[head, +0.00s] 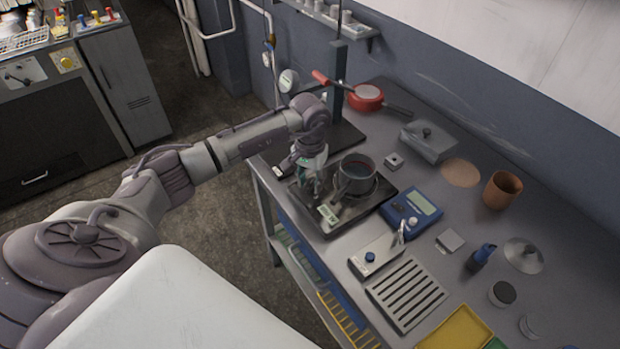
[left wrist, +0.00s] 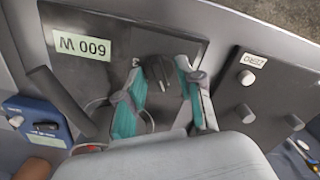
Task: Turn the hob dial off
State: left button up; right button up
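The hob (head: 345,220) is a black plate on the bench, with a grey pot (head: 355,178) standing on it. In the left wrist view the hob's front (left wrist: 100,65) carries a pale green label and a black dial (left wrist: 158,72). My left gripper (head: 313,182) is low at the hob's front left corner, beside the pot. In the wrist view its two teal-padded fingers (left wrist: 160,80) are apart, one on each side of the dial, with gaps visible. The dial is hidden in the head view. My right gripper is not in view.
A blue meter (head: 412,212) stands right of the hob; a slotted grey tray (head: 406,292) is nearer. A brown cup (head: 502,190) stands at right.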

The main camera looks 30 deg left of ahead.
pick_arm(q)
grip_shut()
dwell(0.3)
jog(key=shift+f+n+b, duration=0.2)
jog(key=shift+n+b, duration=0.6)
jog(key=shift+b, duration=0.3)
jog(key=n+b, duration=0.5)
jog(key=n, duration=0.2)
jog(key=shift+r+n+b, duration=0.15)
jog(key=shift+n+b, duration=0.85)
jog(key=shift+n, duration=0.6)
